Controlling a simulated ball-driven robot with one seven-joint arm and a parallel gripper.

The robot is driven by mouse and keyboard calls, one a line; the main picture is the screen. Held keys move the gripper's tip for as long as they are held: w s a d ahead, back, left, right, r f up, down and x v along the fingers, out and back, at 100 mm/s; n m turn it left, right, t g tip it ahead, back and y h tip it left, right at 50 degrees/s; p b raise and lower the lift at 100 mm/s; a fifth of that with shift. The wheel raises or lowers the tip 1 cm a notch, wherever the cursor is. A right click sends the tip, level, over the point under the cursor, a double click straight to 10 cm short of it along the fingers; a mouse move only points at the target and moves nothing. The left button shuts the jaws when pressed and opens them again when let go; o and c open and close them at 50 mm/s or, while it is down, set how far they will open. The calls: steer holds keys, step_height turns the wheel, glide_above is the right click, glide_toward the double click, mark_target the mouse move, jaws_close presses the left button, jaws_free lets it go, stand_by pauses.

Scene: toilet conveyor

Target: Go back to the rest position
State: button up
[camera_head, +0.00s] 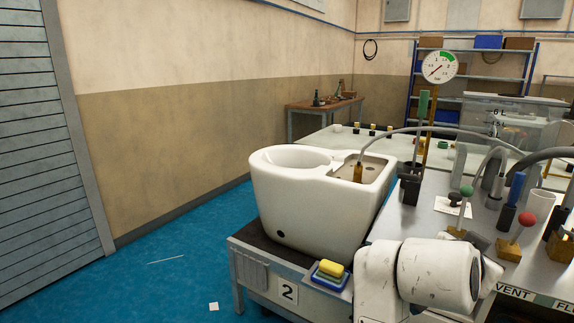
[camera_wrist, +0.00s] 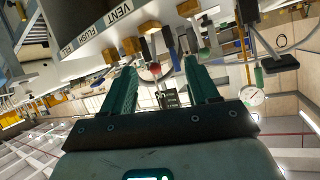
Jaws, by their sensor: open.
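My gripper (camera_wrist: 160,82) shows in the wrist view with its two green fingers spread apart and nothing between them. Beyond the fingers lie a panel edge marked VENT, FLUSH and FILL (camera_wrist: 95,30) and several levers, seen tilted. In the head view my white arm links fill the lower middle, in front of the bench; the fingers are not visible there. A white toilet (camera_head: 310,205) stands on a stand marked 2, with a hose fitting (camera_head: 358,171) in its tank opening.
The control bench (camera_head: 425,215) at right carries several levers, including a red-knobbed one (camera_head: 527,219), and a dial gauge (camera_head: 440,67) on a post. A yellow button (camera_head: 330,268) sits on the stand's front. The blue floor (camera_head: 165,255) at left is mostly clear.

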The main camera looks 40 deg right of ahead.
steer(key=w+a+f+n+t+y, duration=0.2)
steer(key=f+n, duration=0.3)
steer(key=f, duration=0.2)
steer(key=w+a+f+n+t+y, duration=0.1)
steer(key=w+a+f+n+y, duration=0.1)
steer(key=f+n, duration=0.3)
steer(key=s+a+f+n+y, duration=0.2)
steer(key=a+f+n, duration=0.15)
steer(key=f, duration=0.35)
steer(key=s+a+f+n+y, duration=0.2)
steer(key=a+f+y, duration=0.1)
steer(key=a+f, duration=0.3)
steer(key=s+a+f+n+g+y, duration=0.3)
steer(key=s+a+f+y, duration=0.1)
steer(key=s+a+f, duration=0.5)
step_height(320, 180, up, 11)
steer(key=w+p, duration=0.1)
steer(key=p, duration=1.1)
steer(key=shift+a, duration=0.4)
